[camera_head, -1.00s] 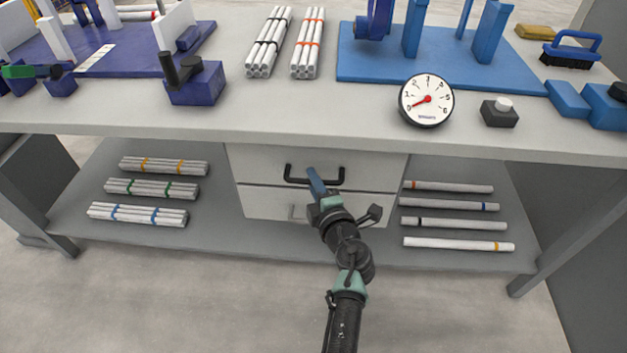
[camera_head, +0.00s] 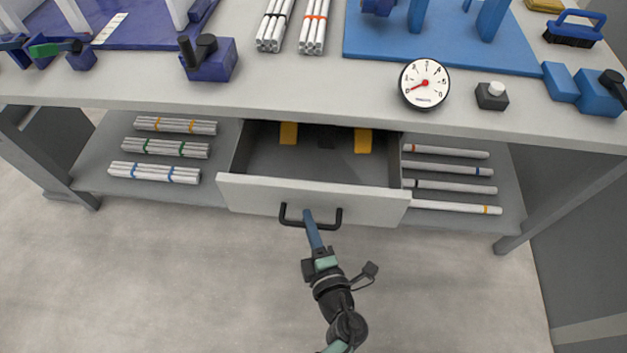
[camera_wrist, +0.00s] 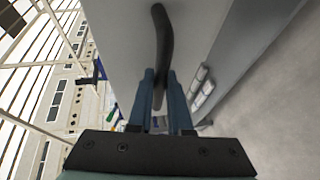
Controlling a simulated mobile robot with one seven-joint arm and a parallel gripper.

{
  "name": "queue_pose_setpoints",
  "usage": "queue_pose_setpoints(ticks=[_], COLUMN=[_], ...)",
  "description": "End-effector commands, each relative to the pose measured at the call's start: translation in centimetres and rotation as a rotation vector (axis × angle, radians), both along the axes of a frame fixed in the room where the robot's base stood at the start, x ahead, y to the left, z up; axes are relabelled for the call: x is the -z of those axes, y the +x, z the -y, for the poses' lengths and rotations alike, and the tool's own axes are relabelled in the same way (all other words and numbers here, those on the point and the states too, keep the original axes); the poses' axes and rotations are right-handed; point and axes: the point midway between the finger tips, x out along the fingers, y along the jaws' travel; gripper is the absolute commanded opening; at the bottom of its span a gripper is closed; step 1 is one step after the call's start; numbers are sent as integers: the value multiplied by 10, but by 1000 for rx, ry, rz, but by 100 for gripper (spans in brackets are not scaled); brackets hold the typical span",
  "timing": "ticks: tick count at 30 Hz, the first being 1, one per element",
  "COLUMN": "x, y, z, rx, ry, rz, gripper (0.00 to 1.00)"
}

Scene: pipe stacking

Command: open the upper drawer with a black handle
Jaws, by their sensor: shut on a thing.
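The upper drawer (camera_head: 357,201) is pulled well out from under the workbench. Its inside shows, with two yellow pieces and a dark piece near the back. Its black handle (camera_head: 338,221) is on the front panel. My gripper (camera_head: 307,214) is shut on the handle near the middle of its bar. In the wrist view, the black handle (camera_wrist: 161,45) runs between the two blue fingers of my gripper (camera_wrist: 160,75). The lower drawer is hidden behind the open one.
The workbench top (camera_head: 300,95) carries a round gauge (camera_head: 424,83), a blue board (camera_head: 455,45) and pipe bundles (camera_head: 313,33). Pipe bundles (camera_head: 155,173) lie on the lower shelf at left, single pipes (camera_head: 455,187) at right. The floor in front is clear.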

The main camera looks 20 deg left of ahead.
Motion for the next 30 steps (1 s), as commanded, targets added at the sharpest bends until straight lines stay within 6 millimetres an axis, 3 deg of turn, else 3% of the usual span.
queue_pose_setpoints(ticks=[6,15,22,30], x=[-3,-1,-1,-1], y=[-60,-123,-150,-159], z=[17,36,43,46], rx=[0,-1,-1,-1], ry=[0,0,-1,1], rz=[-4,-1,1,2], gripper=[0,0,0,0])
